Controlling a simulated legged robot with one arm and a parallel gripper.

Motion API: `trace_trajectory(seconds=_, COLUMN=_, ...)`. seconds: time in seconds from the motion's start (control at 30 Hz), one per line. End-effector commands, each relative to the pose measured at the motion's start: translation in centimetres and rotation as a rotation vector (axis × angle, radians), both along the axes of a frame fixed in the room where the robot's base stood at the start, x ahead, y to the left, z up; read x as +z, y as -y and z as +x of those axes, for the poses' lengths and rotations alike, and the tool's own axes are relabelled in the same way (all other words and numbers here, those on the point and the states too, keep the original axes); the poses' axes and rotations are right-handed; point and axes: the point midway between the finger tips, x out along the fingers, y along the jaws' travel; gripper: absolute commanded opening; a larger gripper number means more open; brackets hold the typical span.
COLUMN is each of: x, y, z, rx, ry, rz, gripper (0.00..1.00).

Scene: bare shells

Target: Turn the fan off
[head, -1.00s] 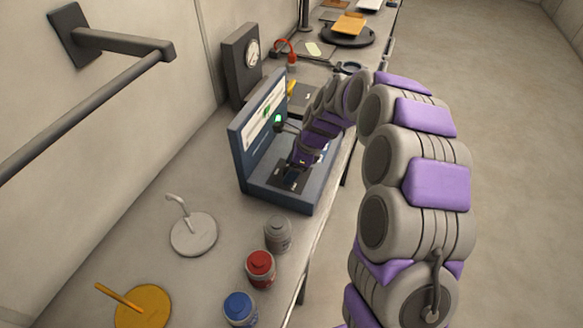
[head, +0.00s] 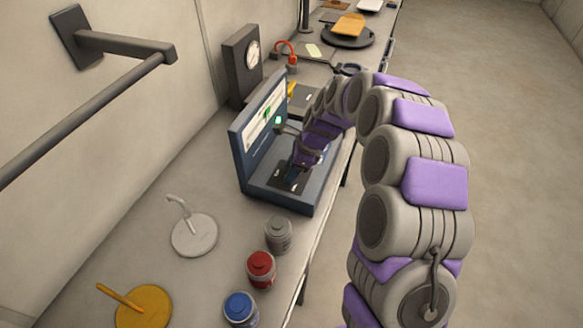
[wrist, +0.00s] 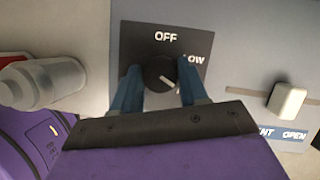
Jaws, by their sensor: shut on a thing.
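The blue fan panel (head: 262,150) stands on the bench, with an upright back and a flat base. In the wrist view a round black knob (wrist: 154,68) sits on a dark plate marked OFF (wrist: 166,37) at the top and LOW at the right. A pale mark on the knob points to the lower right in that view, away from OFF. My gripper (wrist: 160,82) has its blue fingers on either side of the knob and is shut on it. In the head view my gripper (head: 290,178) is over the base, and the knob is hidden.
A white slider (wrist: 286,101) beside OPEN lettering is right of the knob in the wrist view. Grey (head: 278,235), red (head: 261,270) and blue (head: 240,309) jars stand in front of the panel. A wall bar (head: 90,112) juts out at left.

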Motion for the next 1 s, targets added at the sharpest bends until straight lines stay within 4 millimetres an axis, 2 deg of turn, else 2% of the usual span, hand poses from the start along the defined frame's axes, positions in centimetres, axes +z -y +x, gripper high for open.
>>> trace_trajectory(seconds=0.27, x=0.42, y=0.06, z=0.25, rx=0.157, ry=0.001, rz=-0.001, gripper=0.13)
trace_trajectory(seconds=1.0, x=0.31, y=-0.17, z=0.77, rx=0.855, ry=0.006, rz=-0.003, gripper=0.13)
